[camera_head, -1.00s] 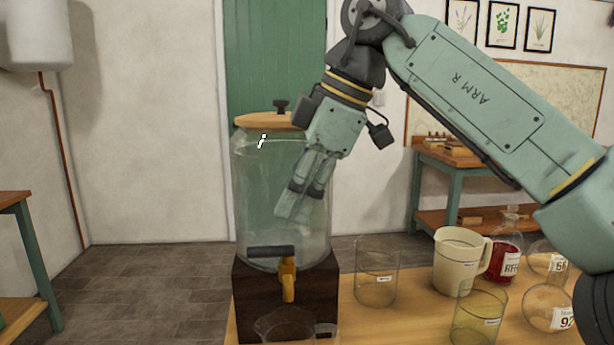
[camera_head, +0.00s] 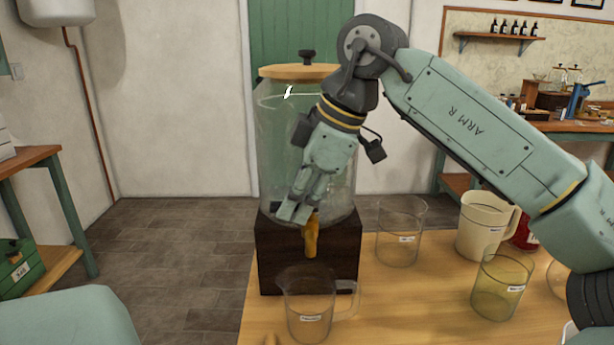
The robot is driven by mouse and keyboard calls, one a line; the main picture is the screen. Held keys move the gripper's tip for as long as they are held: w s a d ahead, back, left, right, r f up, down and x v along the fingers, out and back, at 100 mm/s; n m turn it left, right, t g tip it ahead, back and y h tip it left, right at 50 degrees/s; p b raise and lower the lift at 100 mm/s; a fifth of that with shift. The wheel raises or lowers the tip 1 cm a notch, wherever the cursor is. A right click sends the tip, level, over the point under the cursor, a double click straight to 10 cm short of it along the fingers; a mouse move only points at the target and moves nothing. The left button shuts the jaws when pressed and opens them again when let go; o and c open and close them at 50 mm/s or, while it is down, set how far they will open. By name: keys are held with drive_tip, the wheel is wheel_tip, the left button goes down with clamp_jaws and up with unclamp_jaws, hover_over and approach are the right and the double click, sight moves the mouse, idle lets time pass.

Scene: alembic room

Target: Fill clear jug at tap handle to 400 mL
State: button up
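The clear jug (camera_head: 309,305) stands upright on the wooden table below the tap, with its handle to the right and a small label on its front. I see no liquid in it. The brass tap (camera_head: 311,237) sticks out from the dark wooden stand of the large glass dispenser (camera_head: 345,180). The dark tap handle is mostly hidden behind my gripper. My gripper (camera_head: 294,212) points down in front of the dispenser, its fingertips at the handle's height, just above and left of the tap. Its fingers look closed together and hold nothing. I cannot tell whether they touch the handle. No stream shows.
A clear beaker (camera_head: 401,235), a yellowish beaker (camera_head: 500,290) and a cream pitcher (camera_head: 482,228) stand on the table (camera_head: 420,310) to the right. Red glassware is partly hidden behind my arm. The table's middle front is clear.

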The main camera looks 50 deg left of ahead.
drive_tip(key=shift+s+a+f, duration=0.1)
drive_tip(key=shift+a+f, duration=0.05)
drive_tip(key=shift+f, duration=0.15)
drive_tip(key=shift+c, duration=0.2)
clamp_jaws()
drive_tip(key=shift+c, duration=1.5)
unclamp_jaws()
clamp_jaws()
drive_tip(key=shift+r, duration=0.1)
